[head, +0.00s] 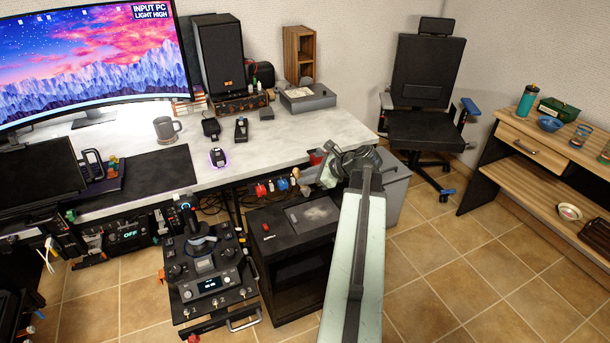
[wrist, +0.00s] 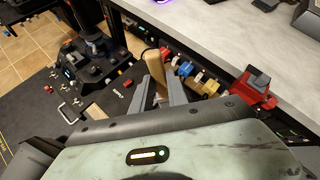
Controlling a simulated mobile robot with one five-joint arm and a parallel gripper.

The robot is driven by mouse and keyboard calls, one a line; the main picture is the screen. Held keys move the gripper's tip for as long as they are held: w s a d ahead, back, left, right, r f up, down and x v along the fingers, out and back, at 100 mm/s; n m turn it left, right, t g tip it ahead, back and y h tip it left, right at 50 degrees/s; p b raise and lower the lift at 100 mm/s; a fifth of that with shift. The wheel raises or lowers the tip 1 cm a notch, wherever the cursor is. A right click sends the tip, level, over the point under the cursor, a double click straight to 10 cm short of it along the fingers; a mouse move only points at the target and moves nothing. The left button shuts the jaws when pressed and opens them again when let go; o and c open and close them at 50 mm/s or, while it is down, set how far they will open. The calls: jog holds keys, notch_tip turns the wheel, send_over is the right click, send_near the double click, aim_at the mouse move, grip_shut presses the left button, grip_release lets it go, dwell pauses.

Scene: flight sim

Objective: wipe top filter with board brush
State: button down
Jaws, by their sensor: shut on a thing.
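My gripper (head: 332,172) is at the far end of my pale green arm, above and just behind the black case under the desk. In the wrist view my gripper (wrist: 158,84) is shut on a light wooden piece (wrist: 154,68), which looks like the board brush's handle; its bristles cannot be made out. The top filter (head: 312,214) is a grey, dusty-looking panel set in the top of the black case (head: 277,247). The brush appears apart from the filter, though its lower end is hidden.
A joystick panel (head: 208,276) stands left of the case. The white desk edge (head: 240,176) runs behind my gripper. Small coloured items, including a red one (wrist: 255,90), sit along it. A grey bin (head: 394,190) stands right of the case. The tiled floor (head: 455,275) at right is clear.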

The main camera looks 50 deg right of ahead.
jog(key=shift+s+a, duration=0.1)
notch_tip(320, 180, down, 5)
jog(key=b, duration=0.5)
jog(key=shift+r, duration=0.1)
jog(key=shift+a, duration=0.1)
